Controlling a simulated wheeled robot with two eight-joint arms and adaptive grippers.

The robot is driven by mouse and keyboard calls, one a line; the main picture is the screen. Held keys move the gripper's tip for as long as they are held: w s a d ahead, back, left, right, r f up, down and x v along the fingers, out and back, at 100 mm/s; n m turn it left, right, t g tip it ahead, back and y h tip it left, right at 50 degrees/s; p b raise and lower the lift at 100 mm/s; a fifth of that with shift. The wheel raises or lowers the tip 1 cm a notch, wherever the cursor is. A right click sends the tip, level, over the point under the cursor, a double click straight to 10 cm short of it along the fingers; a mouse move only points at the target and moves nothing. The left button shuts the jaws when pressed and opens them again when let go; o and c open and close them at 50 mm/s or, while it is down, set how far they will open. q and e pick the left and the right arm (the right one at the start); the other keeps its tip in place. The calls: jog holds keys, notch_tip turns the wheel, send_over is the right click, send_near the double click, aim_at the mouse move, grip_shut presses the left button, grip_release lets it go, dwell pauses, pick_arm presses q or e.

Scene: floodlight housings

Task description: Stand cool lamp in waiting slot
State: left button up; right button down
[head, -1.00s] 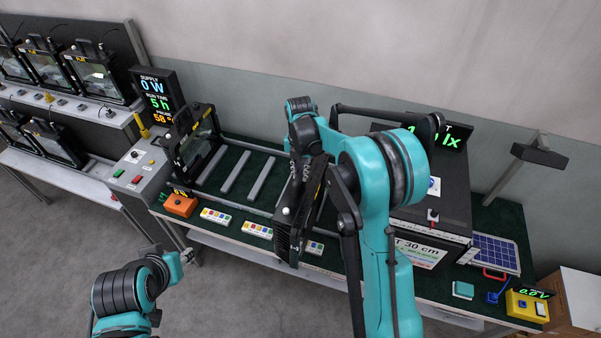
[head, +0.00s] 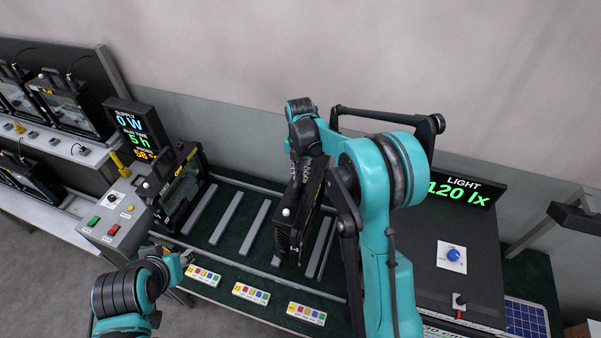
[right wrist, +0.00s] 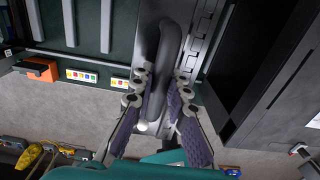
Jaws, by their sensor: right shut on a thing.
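My right gripper (head: 302,172) is shut on the handle of a dark finned lamp (head: 291,228). The lamp hangs upright over the right part of the slotted rack (head: 226,238). In the right wrist view my right gripper's padded fingers (right wrist: 158,92) sit on both sides of the lamp's bar handle (right wrist: 169,48). The rack has grey dividers on a dark green mat. I cannot tell whether the lamp's lower edge touches the mat. Another lamp (head: 182,192) with a yellow tag stands at the rack's left end. My left gripper (head: 186,258) is low in front of the bench; its fingers are unclear.
A control box (head: 112,218) and supply display (head: 138,130) stand left of the rack. Colour-chip cards (head: 251,293) lie along the front edge. A dark box (head: 445,285) with a light display (head: 461,190) stands on the right. Middle-left slots look empty.

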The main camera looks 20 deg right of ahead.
aim_at(301, 185)
jog(key=shift+r, duration=0.15)
dwell(0.4)
jog(key=shift+b, duration=0.3)
jog(key=shift+f+b, duration=2)
jog(key=shift+f, duration=0.45)
jog(key=shift+s, duration=0.1)
jog(key=shift+d+f+b, duration=0.1)
jog(key=shift+f+b, duration=0.4)
jog(key=shift+b, duration=0.45)
dwell(0.8)
